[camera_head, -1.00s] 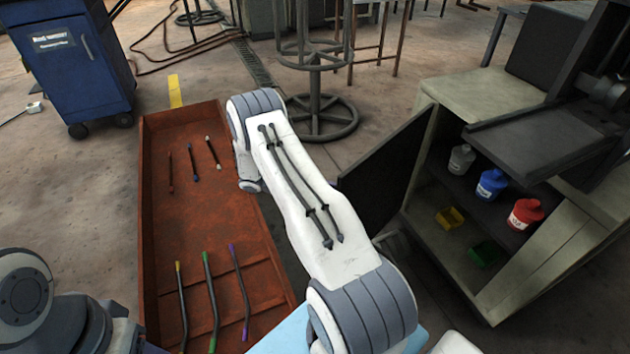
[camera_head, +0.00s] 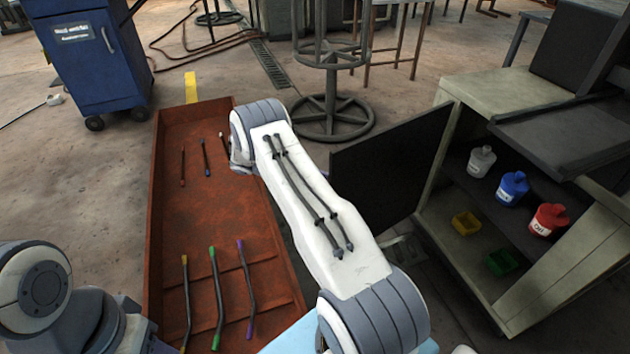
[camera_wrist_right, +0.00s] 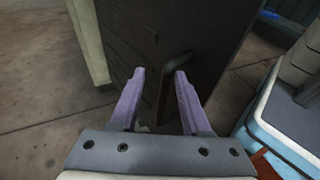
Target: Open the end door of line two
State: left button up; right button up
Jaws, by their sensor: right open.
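A dark door (camera_head: 385,170) stands swung out at the left side of a beige cabinet (camera_head: 470,85), whose inside shows. No line number is readable on it. In the right wrist view the door's dark face (camera_wrist_right: 185,25) fills the middle, with a bent bar handle (camera_wrist_right: 172,85) on it. My right gripper (camera_wrist_right: 158,75) is open, its two purple fingers apart with the handle between them, nearer the right finger. Contact with it cannot be told. In the head view my right arm hides this gripper. My left gripper is outside the frames; only part of its arm shows at lower left.
Inside the cabinet are a grey bottle (camera_head: 481,162), a blue bottle (camera_head: 512,188), a red bottle (camera_head: 548,219), a yellow bin (camera_head: 466,223) and a green bin (camera_head: 502,262). A rusty red tray (camera_head: 200,225) with several rods lies left of my right arm. A blue cart (camera_head: 90,60) stands far left.

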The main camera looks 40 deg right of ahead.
jog(key=w+b, duration=0.1)
jog(key=w+a+b, duration=0.1)
jog(key=w, duration=0.1)
jog(key=shift+w, duration=0.15)
dwell(0.4)
